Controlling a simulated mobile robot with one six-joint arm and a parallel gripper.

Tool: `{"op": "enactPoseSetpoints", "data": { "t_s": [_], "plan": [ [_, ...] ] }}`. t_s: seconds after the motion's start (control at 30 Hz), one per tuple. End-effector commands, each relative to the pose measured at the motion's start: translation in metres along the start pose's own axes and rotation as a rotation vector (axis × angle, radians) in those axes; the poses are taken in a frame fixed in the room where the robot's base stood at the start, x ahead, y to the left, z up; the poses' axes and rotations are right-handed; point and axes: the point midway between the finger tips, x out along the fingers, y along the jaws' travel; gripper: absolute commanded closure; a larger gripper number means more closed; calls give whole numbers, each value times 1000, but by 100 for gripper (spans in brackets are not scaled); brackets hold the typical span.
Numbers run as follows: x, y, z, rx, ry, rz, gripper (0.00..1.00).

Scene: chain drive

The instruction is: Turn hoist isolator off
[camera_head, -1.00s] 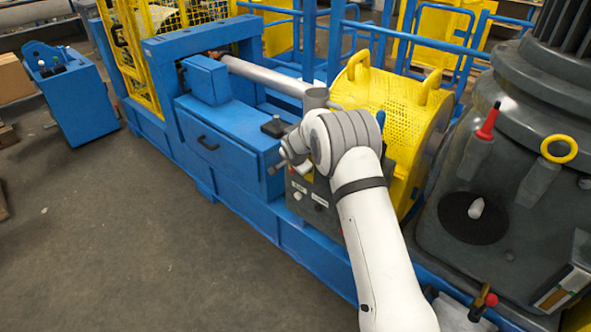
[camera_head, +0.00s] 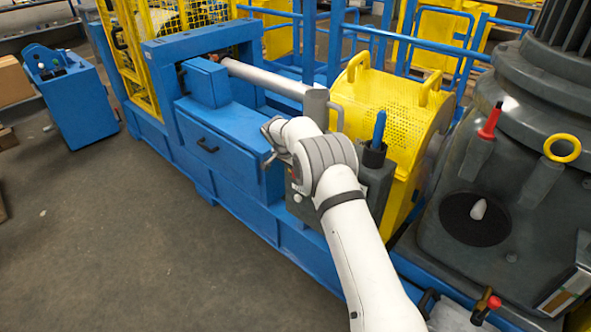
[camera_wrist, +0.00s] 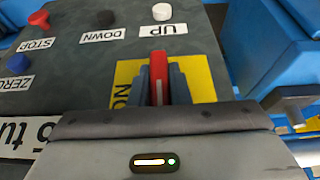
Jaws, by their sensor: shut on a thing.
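The isolator's red handle (camera_wrist: 158,66) stands on a yellow plate (camera_wrist: 203,82) on the grey control panel (camera_wrist: 95,75) in the wrist view. The lettering at the plate's left edge seems to read ON and is partly covered. My gripper (camera_wrist: 159,78) has its blue-grey fingers on both sides of the red handle, closed on it. In the wrist view the handle points away from my wrist, along the fingers. In the head view my arm covers much of the grey control box (camera_head: 376,188), and the contact at the handle cannot be made out.
The panel also holds a white UP button (camera_wrist: 162,12), a black DOWN button (camera_wrist: 105,18), a red STOP button (camera_wrist: 39,20) and a blue ZERO button (camera_wrist: 18,64). A dark holder (camera_head: 374,155) with a blue-handled item sits beside my arm. A yellow perforated guard (camera_head: 400,115) stands behind.

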Motion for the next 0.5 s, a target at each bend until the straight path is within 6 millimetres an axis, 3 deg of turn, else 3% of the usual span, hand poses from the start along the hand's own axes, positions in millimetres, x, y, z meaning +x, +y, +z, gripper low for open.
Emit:
{"op": "enactPoseSetpoints", "data": {
  "t_s": [0.2,0.23,0.5],
  "plan": [
    [2,2,-2,1,1,4,100],
    [2,2,-2,1,2,4,82],
    [1,1,-1,1,1,2,62]
  ]
}}
